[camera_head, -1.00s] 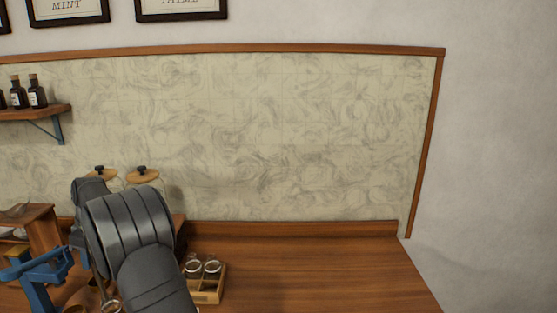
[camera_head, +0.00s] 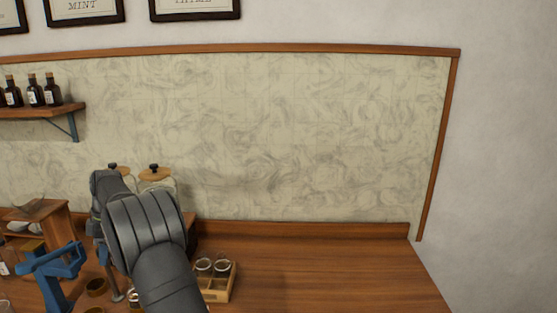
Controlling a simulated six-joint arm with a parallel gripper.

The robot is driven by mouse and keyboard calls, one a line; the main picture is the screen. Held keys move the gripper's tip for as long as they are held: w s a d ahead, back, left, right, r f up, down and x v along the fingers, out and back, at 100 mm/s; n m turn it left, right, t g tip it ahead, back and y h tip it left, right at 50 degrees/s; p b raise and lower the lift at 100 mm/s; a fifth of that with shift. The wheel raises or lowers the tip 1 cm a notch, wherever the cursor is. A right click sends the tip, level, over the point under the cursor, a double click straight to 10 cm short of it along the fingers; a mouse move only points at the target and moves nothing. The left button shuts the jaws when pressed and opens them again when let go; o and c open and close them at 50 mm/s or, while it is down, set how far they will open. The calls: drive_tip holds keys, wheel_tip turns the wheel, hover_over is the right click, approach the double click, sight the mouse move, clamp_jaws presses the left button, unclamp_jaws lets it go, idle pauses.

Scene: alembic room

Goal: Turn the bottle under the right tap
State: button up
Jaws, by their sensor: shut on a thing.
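My dark grey arm (camera_head: 145,228) rises from the bottom and bends over the left part of the counter. My gripper is not visible; it is hidden behind the arm or out of frame. No bottle in its hold can be seen. Two glass jars with wooden lids and black knobs stand at the back behind my arm, a left one (camera_head: 113,168) and a right one (camera_head: 155,174). Their lower parts, and any taps on them, are hidden by the arm.
A wooden crate (camera_head: 222,292) with two glass vessels (camera_head: 204,265) stands right of my arm. A blue stand (camera_head: 55,263) and wooden cabinet (camera_head: 40,218) are at the left. Dark bottles (camera_head: 36,92) line a wall shelf (camera_head: 45,111). The counter's right side (camera_head: 330,270) is clear.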

drive_tip(key=shift+s, duration=0.1)
drive_tip(key=n+g, duration=0.1)
drive_tip(key=n, duration=0.4)
drive_tip(key=shift+a+n+h, duration=0.1)
drive_tip(key=shift+n+h, duration=0.2)
drive_tip(key=shift+h, duration=0.1)
drive_tip(key=shift+f, duration=0.1)
drive_tip(key=shift+n, duration=0.3)
drive_tip(key=shift+d+n+h, duration=0.2)
drive_tip(key=shift+n+h, duration=0.4)
drive_tip(key=shift+n, duration=1.1)
drive_tip(key=o, duration=0.9)
drive_tip(key=shift+d, duration=0.1)
drive_tip(key=o, duration=1)
drive_tip(key=shift+c, duration=0.2)
drive_tip(key=shift+a, duration=0.2)
